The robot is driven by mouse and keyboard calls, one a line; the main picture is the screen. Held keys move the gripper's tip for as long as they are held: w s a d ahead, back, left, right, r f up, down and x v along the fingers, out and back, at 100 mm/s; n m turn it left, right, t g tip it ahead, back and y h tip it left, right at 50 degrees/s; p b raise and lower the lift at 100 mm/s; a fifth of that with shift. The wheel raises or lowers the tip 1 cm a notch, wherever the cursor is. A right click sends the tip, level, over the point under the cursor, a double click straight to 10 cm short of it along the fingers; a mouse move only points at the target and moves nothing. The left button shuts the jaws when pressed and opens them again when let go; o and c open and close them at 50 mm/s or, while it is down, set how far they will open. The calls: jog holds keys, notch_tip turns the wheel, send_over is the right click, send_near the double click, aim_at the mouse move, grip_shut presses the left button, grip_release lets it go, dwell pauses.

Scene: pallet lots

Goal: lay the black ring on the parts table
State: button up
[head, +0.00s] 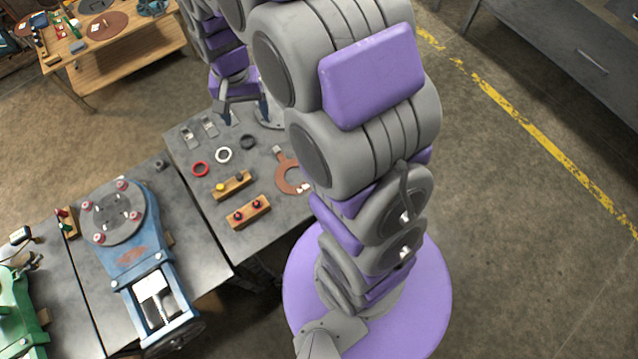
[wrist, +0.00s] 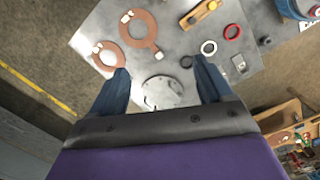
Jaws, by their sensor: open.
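The black ring (head: 247,142) lies flat on a grey metal table (head: 215,230), in a row with a white ring and a red ring. It also shows in the wrist view (wrist: 187,61), just left of the white ring and near the right fingertip in the picture. My gripper (head: 245,116) is open and empty above the far part of this table, beyond the black ring; its two blue fingers (wrist: 161,73) stand wide apart in the wrist view. A wooden table (head: 130,55) with a round brown mat stands at upper left. No label shows which table is the parts table.
A blue machine (head: 135,250) stands at left. Open floor (head: 120,130) separates the grey and wooden tables.

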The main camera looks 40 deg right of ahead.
jog(key=s+r+n, duration=0.2)
jog(key=s+r, duration=0.2)
jog(key=s, duration=0.9)
jog(key=s+r+n, duration=0.3)
jog(key=s+r, duration=0.1)
jog(key=s, duration=1)
jog(key=shift+s+d+n+g, duration=0.2)
jog(key=shift+d+n+g, duration=0.1)
jog(key=shift+d+g, duration=0.1)
jog(key=shift+r, duration=0.1)
